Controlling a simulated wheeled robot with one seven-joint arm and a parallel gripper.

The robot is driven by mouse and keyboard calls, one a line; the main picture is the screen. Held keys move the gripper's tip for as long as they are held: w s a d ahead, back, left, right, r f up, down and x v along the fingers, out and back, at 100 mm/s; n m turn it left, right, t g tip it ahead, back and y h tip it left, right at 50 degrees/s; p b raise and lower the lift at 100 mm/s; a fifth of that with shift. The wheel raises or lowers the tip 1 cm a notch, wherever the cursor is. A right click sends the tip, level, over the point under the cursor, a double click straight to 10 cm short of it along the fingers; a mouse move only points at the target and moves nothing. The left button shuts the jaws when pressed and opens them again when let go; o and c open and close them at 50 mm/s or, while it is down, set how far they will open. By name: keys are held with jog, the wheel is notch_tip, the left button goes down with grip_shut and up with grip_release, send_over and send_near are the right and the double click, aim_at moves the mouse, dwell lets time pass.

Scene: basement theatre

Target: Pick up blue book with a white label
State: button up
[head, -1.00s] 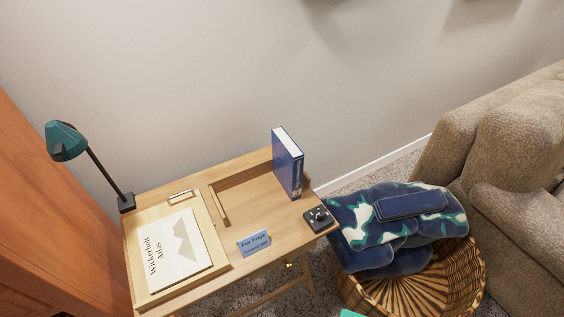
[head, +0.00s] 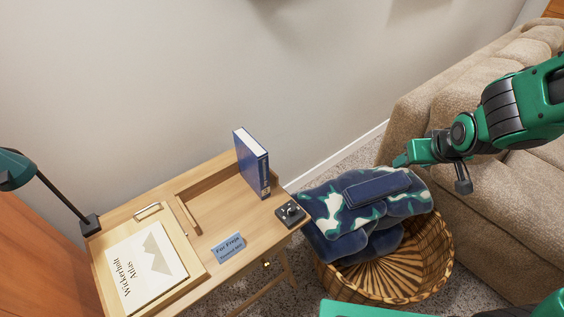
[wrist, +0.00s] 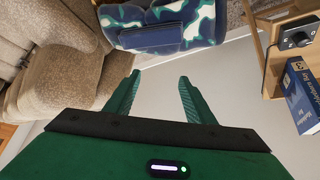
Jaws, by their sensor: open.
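A blue book (head: 252,162) stands upright at the back right of the wooden desk, its pale page edges facing up. Its spine has light lettering and a small pale patch; in the wrist view the book (wrist: 300,95) is at the right edge, partly cut off. My gripper (head: 432,172) is open and empty, to the right of the desk above the basket and sofa side. In the wrist view its two fingers (wrist: 159,76) are apart with nothing between them.
A wicker basket (head: 436,262) holds a patterned blanket (head: 325,205) with a dark blue flat patch. On the desk (head: 222,194) are a black device (head: 290,213), a blue card (head: 228,248), an atlas (head: 146,268) and a lamp (head: 14,170). A sofa (head: 420,105) stands right.

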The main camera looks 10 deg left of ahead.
jog(key=w+a+f+n+t+y, duration=0.1)
jog(key=a+f+n+y, duration=0.1)
jog(key=a, duration=0.7)
jog(key=w+a+f+n+t+y, duration=0.1)
jog(key=a+f+n+y, duration=0.1)
jog(key=a, duration=0.7)
jog(key=n+y, duration=0.3)
jog(key=y, duration=0.2)
send_near(266, 172)
jog(key=shift+t, duration=0.3)
jog(key=x, duration=0.4)
jog(key=shift+w+a+f, duration=0.15)
jog(key=shift+w+f, duration=0.1)
jog(key=shift+w, duration=0.05)
jog(key=shift+a+f, duration=0.1)
jog(key=shift+a, duration=0.2)
jog(key=x, duration=0.5)
jog(key=shift+s+a, duration=0.1)
jog(key=shift+x, duration=2.6)
jog(key=shift+s+f, duration=0.15)
grip_shut()
